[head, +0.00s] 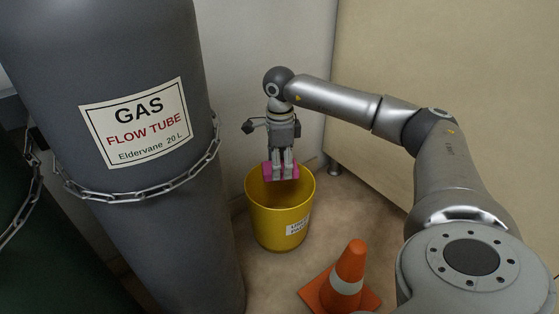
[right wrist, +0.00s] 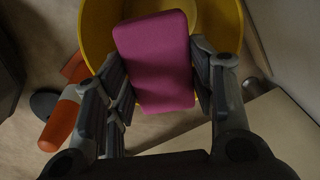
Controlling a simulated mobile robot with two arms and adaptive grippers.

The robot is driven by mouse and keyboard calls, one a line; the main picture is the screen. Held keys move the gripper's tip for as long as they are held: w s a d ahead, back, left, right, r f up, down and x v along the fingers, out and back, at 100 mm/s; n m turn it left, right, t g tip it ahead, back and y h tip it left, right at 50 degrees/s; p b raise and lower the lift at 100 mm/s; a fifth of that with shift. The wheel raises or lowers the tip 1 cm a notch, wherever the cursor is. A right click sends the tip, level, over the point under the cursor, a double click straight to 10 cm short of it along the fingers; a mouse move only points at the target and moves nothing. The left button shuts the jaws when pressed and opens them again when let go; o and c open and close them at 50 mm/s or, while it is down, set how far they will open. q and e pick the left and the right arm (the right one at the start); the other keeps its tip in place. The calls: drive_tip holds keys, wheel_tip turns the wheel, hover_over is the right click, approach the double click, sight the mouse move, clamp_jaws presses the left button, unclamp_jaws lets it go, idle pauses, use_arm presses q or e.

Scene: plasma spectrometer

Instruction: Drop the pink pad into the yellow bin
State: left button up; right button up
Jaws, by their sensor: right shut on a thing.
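My right gripper (head: 281,176) is shut on the pink pad (head: 268,171) and points down. In the head view it is over the opening of the yellow bin (head: 283,219), with the pad around rim height at the back of the opening. In the right wrist view the pad (right wrist: 155,62) sits between the fingers of the right gripper (right wrist: 158,75), and the bin's yellow rim (right wrist: 97,35) shows behind it. The bin stands upright on the floor with a white label on its front. I cannot see my left gripper.
A large grey gas cylinder (head: 130,215) with a chain (head: 130,193) around it stands left of the bin. An orange cone (head: 351,262) stands to the front right of the bin. Walls close in behind and to the right.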

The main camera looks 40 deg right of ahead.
wheel_tip(320, 180, down, 3)
drive_tip(key=shift+r+b, duration=0.1)
drive_tip(key=shift+b, duration=1.15)
wheel_tip(320, 180, down, 10)
drive_tip(key=b, duration=0.2)
drive_tip(key=shift+f, duration=0.2)
drive_tip(key=o, duration=1)
